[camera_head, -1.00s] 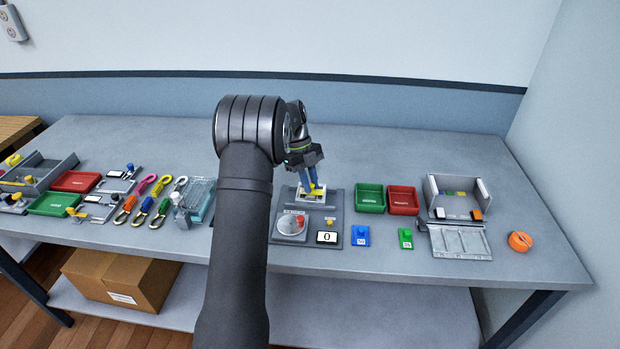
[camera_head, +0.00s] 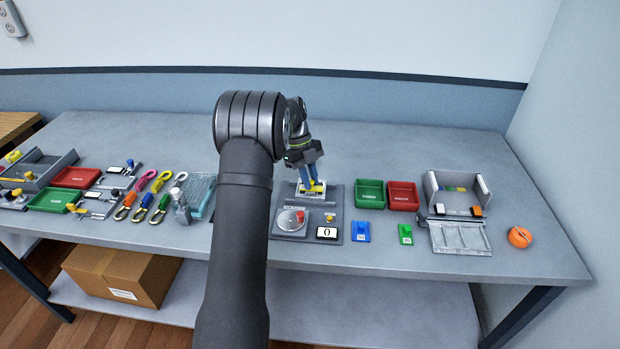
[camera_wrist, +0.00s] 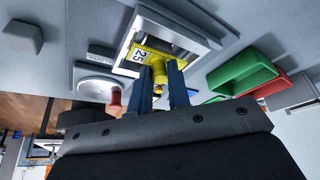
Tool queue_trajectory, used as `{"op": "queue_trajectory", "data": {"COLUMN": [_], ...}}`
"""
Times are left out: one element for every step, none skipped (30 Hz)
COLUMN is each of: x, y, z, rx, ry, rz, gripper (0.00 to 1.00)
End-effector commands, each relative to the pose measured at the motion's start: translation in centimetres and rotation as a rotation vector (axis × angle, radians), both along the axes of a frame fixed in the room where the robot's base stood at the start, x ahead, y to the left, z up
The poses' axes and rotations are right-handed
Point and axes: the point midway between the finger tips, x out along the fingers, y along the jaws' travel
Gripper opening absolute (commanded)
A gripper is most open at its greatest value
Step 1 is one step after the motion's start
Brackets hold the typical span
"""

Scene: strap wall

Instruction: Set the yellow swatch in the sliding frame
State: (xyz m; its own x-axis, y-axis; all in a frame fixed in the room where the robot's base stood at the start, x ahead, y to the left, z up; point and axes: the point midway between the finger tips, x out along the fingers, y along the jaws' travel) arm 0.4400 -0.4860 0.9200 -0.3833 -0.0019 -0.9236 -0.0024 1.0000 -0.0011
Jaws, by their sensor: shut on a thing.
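The yellow swatch (camera_wrist: 141,57) carries the number 25 and a yellow knob. My gripper (camera_wrist: 160,80) is shut on it, its blue fingers on either side of the knob. In the wrist view the swatch lies within the outline of the white-rimmed sliding frame (camera_wrist: 204,38); I cannot tell whether it is fully seated. In the head view my gripper (camera_head: 312,186) is over the grey fixture with the frame, and the fingers hide much of the swatch.
A dial with a red knob (camera_head: 299,217) and a small display (camera_head: 327,232) are at the fixture's front. A green tray (camera_head: 370,194) and a red tray (camera_head: 403,196) stand to its right. Blue (camera_head: 361,232) and green (camera_head: 405,235) swatches lie in front of the trays.

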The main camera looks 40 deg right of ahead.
Motion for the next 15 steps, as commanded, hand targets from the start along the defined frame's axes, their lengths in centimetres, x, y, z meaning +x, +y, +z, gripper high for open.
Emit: {"op": "queue_trajectory", "data": {"x": [-0.01, -0.01, -0.01, -0.01, -0.01, -0.01, -0.01, -0.01, -0.01, -0.01, -0.01, -0.01, -0.01, -0.01, 0.0], "y": [0.0, 0.0, 0.0, 0.0, 0.0, 0.0, 0.0, 0.0, 0.0, 0.0, 0.0, 0.0, 0.0, 0.0, 0.0], "z": [-0.08, -0.1, -0.13, -0.13, -0.13, -0.12, -0.12, -0.12, -0.12, -0.12, -0.12, -0.13, -0.13, -0.12, -0.12], "rx": [0.0, 0.0, 0.0, 0.0, 0.0, 0.0, 0.0, 0.0, 0.0, 0.0, 0.0, 0.0, 0.0, 0.0, 0.0], "ry": [0.0, 0.0, 0.0, 0.0, 0.0, 0.0, 0.0, 0.0, 0.0, 0.0, 0.0, 0.0, 0.0, 0.0, 0.0], "rz": [0.0, 0.0, 0.0, 0.0, 0.0, 0.0, 0.0, 0.0, 0.0, 0.0, 0.0, 0.0, 0.0, 0.0, 0.0], "gripper": [0.0, 0.0, 0.0, 0.0, 0.0, 0.0, 0.0, 0.0, 0.22, 0.28, 0.34, 0.42, 0.42, 0.42, 0.42]}}
